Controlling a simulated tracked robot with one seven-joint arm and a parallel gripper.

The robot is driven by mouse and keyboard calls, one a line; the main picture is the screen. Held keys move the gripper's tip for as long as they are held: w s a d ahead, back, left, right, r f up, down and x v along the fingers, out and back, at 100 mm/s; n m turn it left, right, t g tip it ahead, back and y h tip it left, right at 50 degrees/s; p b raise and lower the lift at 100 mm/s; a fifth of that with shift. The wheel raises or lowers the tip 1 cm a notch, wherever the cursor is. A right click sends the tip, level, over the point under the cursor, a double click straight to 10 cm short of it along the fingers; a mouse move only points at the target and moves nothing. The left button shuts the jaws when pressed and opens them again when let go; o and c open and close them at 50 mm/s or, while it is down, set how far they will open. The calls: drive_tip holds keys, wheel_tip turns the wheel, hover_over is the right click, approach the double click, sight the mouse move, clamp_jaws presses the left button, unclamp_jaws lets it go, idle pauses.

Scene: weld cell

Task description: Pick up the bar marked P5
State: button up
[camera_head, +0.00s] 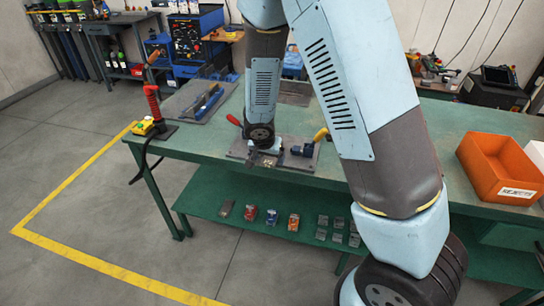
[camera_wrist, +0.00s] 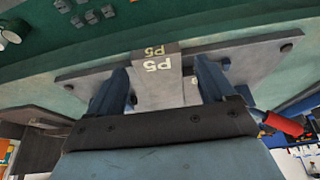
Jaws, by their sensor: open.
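The grey bar marked P5 (camera_wrist: 158,88) shows in the wrist view, its marking legible on two faces. It lies over a grey fixture plate (camera_wrist: 90,82) with bolts at its corners. My gripper (camera_wrist: 160,70) is open, with one blue-grey finger on each side of the bar. I cannot tell whether either finger touches it. In the head view my gripper (camera_head: 264,158) is low over the plate (camera_head: 238,148) on the green bench (camera_head: 210,140). There the arm hides much of the plate, and I cannot make out the bar clearly.
A red clamp handle (camera_wrist: 286,123) is close beside my gripper. A blue clamp with a yellow handle (camera_head: 304,148) stands on the plate's right side. An orange bin (camera_head: 490,180) is at the bench's right. Small parts (camera_head: 271,217) lie on the lower shelf.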

drive_tip(key=shift+f, duration=0.1)
drive_tip(key=shift+c, duration=0.4)
drive_tip(key=c, duration=1)
